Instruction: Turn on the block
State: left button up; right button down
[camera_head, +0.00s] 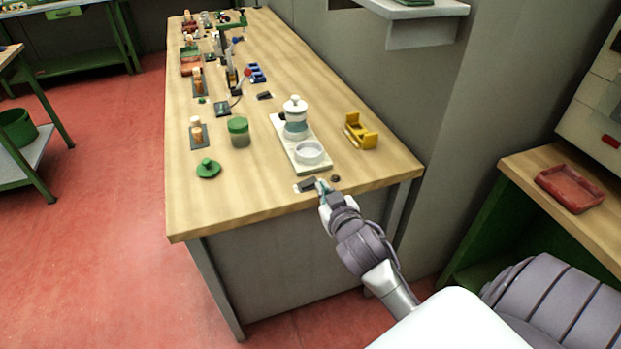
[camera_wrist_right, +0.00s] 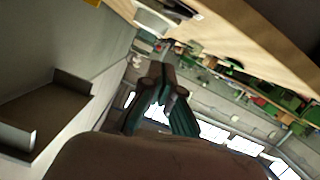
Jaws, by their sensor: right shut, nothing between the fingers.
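My right gripper (camera_head: 322,187) is at the near edge of the wooden bench, its fingers shut with nothing between them. Next to its tips lies a small dark block (camera_head: 306,185) on a pale plate; the fingertips partly cover its right side. I cannot tell whether they touch, or whether this is the task's block. In the right wrist view the gripper (camera_wrist_right: 162,95) shows its dark green fingers close together, pointing to the far room, with the bench edge (camera_wrist_right: 262,50) above. My left gripper is not in view.
A white machine on a pale base (camera_head: 301,157) stands just behind the block. A yellow holder (camera_head: 361,132) is to its right, a green-lidded jar (camera_head: 238,132) and green knob (camera_head: 208,168) to its left. The front left benchtop is clear.

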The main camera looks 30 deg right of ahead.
jog(key=p, duration=0.1)
send_over(314, 192)
jog(key=shift+w+a+f, duration=0.1)
jog(key=shift+a+f, duration=0.05)
jog(key=shift+f, duration=0.45)
jog(key=shift+w+a+f, duration=0.1)
jog(key=shift+a+f, duration=0.05)
jog(key=shift+f, duration=0.4)
jog(key=f, duration=0.2)
jog(key=shift+d+f, duration=0.2)
jog(key=shift+f, duration=0.2)
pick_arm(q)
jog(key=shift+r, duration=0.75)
pick_arm(e)
jog(key=shift+s+d+f, duration=0.1)
jog(key=shift+s+f, duration=0.05)
jog(key=shift+f, duration=0.55)
